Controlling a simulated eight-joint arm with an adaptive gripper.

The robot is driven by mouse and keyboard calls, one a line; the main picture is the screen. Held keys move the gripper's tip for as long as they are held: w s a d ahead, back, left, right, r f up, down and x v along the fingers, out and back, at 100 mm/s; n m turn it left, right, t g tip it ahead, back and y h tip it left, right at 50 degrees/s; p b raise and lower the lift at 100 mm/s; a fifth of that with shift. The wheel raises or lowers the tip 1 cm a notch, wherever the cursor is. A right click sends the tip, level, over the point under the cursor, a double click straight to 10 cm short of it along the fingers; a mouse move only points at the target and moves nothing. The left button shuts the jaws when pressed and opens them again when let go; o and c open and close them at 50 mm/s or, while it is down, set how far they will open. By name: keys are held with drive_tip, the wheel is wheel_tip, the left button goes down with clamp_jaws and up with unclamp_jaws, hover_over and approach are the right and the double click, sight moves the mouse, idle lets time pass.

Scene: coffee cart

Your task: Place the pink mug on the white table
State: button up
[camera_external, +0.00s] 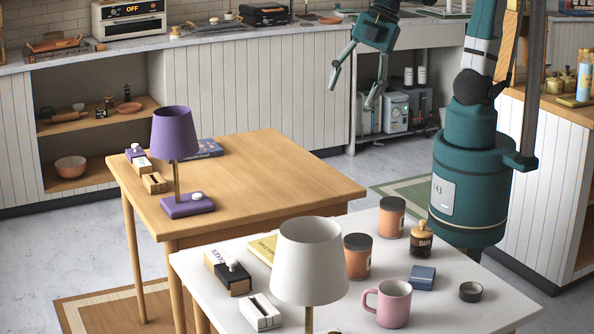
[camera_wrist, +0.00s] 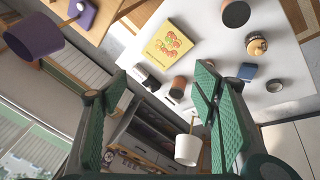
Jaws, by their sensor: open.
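The pink mug (camera_external: 392,304) stands upright on the white table (camera_external: 452,312), near its front edge, with its handle to the left. The white table also shows in the wrist view (camera_wrist: 216,40), but I cannot make out the mug there; a finger may hide it. My gripper (camera_external: 352,97) is open and empty. It hangs in the air well above and behind the mug in the external view. Its green finger pads stand wide apart in the wrist view (camera_wrist: 160,95).
A white lamp (camera_external: 310,258) stands left of the mug. Orange canisters (camera_external: 357,262), a brown-topped jar (camera_external: 421,246), a blue box (camera_external: 422,278) and a dark round tin (camera_external: 471,292) share the table. A wooden table (camera_external: 280,172) with a purple lamp (camera_external: 176,140) is behind.

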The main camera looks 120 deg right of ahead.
drive_tip(key=s+d+f+m+t, duration=0.2)
drive_tip(key=s+d+m, duration=0.6)
drive_tip(key=s+d, duration=0.3)
drive_tip(key=shift+s+f+m, duration=0.3)
drive_tip(key=shift+s+f, duration=0.1)
drive_tip(key=shift+s, duration=0.7)
